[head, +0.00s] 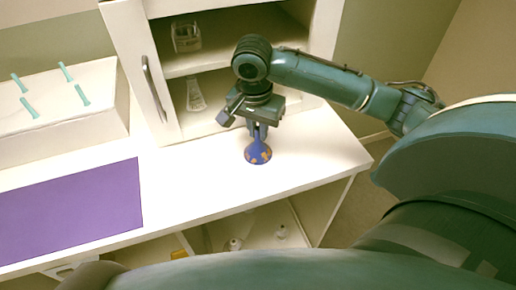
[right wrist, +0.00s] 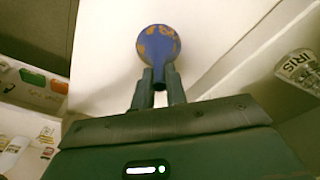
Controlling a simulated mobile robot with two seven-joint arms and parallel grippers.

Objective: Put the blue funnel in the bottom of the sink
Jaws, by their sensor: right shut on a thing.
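The blue funnel (head: 258,153), with orange patches, is at the right part of the white counter. My right gripper (head: 258,131) points down and is shut on it. In the right wrist view the funnel (right wrist: 158,43) shows its round wide end beyond the fingers, and its narrow stem sits between the fingertips (right wrist: 158,84). I cannot tell whether the funnel's rim touches the counter. No sink can be made out in either view. My left gripper is not in view.
A white cabinet (head: 163,117) with an open door stands behind the gripper, with clear containers on its shelves. A purple mat (head: 70,212) lies at the left, before a white block with several teal pegs (head: 29,107). The counter (head: 190,185) between mat and funnel is clear.

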